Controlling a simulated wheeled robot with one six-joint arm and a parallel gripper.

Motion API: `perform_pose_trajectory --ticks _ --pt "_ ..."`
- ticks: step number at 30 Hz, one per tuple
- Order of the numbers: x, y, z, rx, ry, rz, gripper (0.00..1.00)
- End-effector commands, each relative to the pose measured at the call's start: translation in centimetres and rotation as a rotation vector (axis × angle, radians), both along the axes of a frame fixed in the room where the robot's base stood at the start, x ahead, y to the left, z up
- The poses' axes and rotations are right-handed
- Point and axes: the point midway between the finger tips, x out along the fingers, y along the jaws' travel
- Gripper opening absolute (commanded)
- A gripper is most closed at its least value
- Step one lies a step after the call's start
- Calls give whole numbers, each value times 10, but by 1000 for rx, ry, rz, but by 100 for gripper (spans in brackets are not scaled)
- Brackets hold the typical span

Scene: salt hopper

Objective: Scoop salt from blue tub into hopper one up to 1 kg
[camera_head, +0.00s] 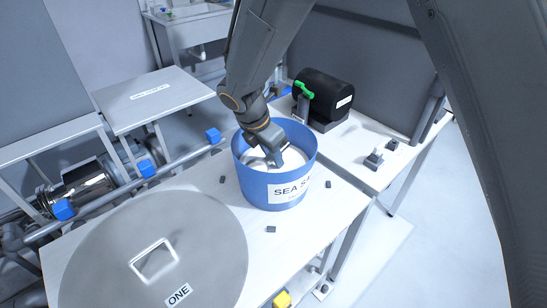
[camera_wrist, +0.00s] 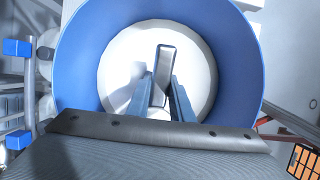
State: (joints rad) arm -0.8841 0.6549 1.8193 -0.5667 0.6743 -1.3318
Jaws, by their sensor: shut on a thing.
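The blue tub (camera_head: 262,190), with a label reading "SEA S…", stands on the white table. White salt (camera_wrist: 120,70) lies inside it. My gripper (camera_head: 275,158) reaches down inside the tub's rim. In the wrist view its two blue-grey fingers (camera_wrist: 162,98) are shut on a narrow grey piece, apparently the scoop (camera_wrist: 163,62), over the salt. Whether the scoop touches the salt or carries any is unclear. Hopper one (camera_head: 205,235) shows as a large round grey top with a square opening and a "ONE" label, left of and nearer than the tub.
A black cylinder device (camera_head: 325,95) with a green handle (camera_head: 304,89) stands behind the tub to the right. Small dark blocks (camera_head: 270,229) lie around the tub. Pipes with blue blocks (camera_head: 147,168) run along the left. A small grey fixture (camera_head: 374,159) sits at the right.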

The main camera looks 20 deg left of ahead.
Motion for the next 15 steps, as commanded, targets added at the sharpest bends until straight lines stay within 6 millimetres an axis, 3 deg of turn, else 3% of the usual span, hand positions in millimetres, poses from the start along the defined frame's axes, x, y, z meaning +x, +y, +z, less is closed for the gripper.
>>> perform_pose_trajectory --ticks 15 --pt "0 0 60 2 -2 -3 0"
